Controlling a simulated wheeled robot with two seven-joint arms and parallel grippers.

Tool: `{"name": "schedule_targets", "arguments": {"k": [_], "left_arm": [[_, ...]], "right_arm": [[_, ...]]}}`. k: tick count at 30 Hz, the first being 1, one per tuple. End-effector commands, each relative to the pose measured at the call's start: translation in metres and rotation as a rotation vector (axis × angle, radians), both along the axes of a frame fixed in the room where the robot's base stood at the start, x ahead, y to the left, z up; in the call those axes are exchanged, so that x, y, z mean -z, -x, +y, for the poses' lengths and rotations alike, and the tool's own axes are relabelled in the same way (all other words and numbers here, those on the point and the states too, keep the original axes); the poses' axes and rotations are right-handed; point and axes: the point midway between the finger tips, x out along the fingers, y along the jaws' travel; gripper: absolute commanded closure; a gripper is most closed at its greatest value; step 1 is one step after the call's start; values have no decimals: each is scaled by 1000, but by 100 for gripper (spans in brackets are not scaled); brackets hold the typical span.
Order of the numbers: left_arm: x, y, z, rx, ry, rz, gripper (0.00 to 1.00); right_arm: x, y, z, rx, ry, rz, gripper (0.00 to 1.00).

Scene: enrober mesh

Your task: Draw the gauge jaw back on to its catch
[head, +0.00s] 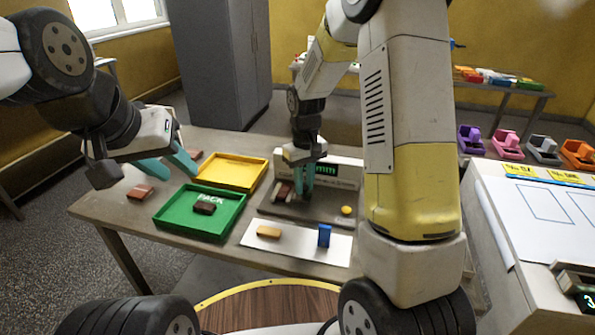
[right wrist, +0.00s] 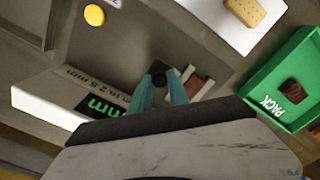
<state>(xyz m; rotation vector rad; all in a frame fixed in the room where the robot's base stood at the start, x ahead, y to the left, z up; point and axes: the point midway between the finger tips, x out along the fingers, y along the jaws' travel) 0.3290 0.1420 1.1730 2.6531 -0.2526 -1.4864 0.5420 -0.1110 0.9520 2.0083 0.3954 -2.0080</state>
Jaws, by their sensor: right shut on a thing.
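The gauge (head: 345,172) stands on the table with a white back panel and a green "mm" display; its panel also shows in the right wrist view (right wrist: 50,98). My right gripper (head: 303,195) is down at the gauge, in front of the panel. In the right wrist view its teal fingers are shut on a dark round knob (right wrist: 158,79), apparently the gauge jaw's; the jaw and catch are largely hidden. A brown piece (head: 283,190) lies just left of the fingers. My left gripper (head: 168,167) is open and empty above the table's left side.
A green PACK tray (head: 160,222) holds a brown piece. A yellow tray (head: 262,178) lies behind it. A white mat (head: 285,248) bears a tan biscuit (head: 268,232) and a blue block (head: 324,236). A yellow button (head: 347,210) sits on the gauge base.

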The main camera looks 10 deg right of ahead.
Motion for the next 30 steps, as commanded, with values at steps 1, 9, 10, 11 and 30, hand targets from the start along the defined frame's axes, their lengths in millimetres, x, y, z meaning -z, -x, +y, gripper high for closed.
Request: {"name": "schedule_targets", "arguments": {"k": [1, 9, 10, 11, 30], "left_arm": [[0, 0, 0, 0, 0, 0, 64], [0, 0, 0, 0, 0, 0, 64], [0, 0, 0, 0, 0, 0, 64], [0, 0, 0, 0, 0, 0, 64], [0, 0, 0, 0, 0, 0, 64]], "right_arm": [[-1, -1, -1, 1, 0, -3, 100], [-1, 13, -37, 5, 1, -4, 100], [-1, 15, -41, 4, 1, -3, 100], [-1, 17, -44, 4, 1, -3, 100], [0, 18, -44, 1, 1, 1, 57]]}}
